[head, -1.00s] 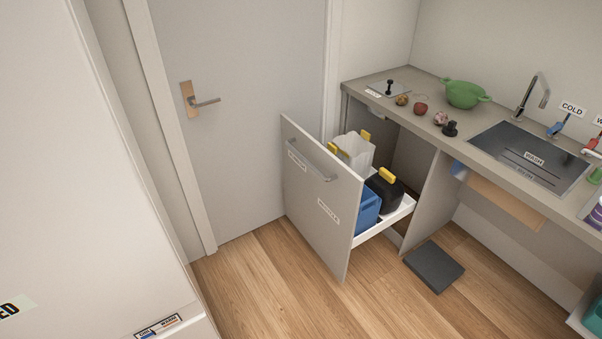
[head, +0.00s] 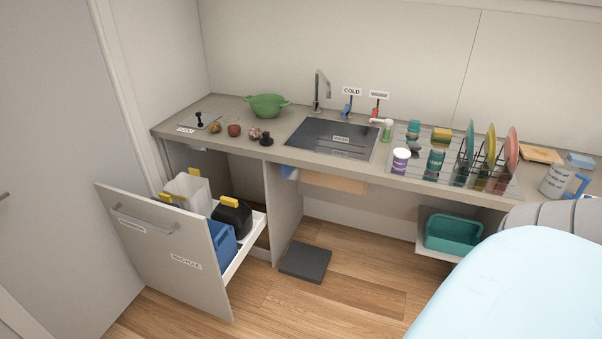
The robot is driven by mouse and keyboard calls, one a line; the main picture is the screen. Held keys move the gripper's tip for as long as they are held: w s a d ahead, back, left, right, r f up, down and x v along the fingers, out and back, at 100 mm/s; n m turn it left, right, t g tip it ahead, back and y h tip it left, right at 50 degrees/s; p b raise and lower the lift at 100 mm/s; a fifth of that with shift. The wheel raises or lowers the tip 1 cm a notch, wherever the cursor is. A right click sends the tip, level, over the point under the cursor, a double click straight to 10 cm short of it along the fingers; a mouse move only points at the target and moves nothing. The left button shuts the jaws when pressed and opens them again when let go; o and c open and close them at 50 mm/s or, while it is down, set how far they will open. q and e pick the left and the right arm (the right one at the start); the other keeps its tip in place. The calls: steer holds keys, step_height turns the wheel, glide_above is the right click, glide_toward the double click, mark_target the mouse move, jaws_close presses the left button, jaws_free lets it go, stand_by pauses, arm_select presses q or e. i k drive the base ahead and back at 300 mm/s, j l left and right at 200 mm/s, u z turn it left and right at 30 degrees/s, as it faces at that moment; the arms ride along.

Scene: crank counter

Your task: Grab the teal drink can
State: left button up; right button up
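A teal can (head: 436,161) with a dark label band stands upright near the counter's front edge, at the front of the drying rack area. A white and purple can (head: 400,160) stands just left of it. Neither of my grippers is in the head view, so nothing is seen touching the teal can.
The counter (head: 215,145) holds a sink cover (head: 330,139), a green pot (head: 267,105) and a plate rack (head: 483,165). An open recycle drawer (head: 168,248) juts out at left. A dark floor block (head: 305,263) lies below. A large pale blue shape (head: 510,290) fills the lower right.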

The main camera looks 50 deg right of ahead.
mark_target(434, 164)
steer(key=z, duration=2.35)
steer(key=i+j, duration=0.85)
steer(key=i, duration=0.15)
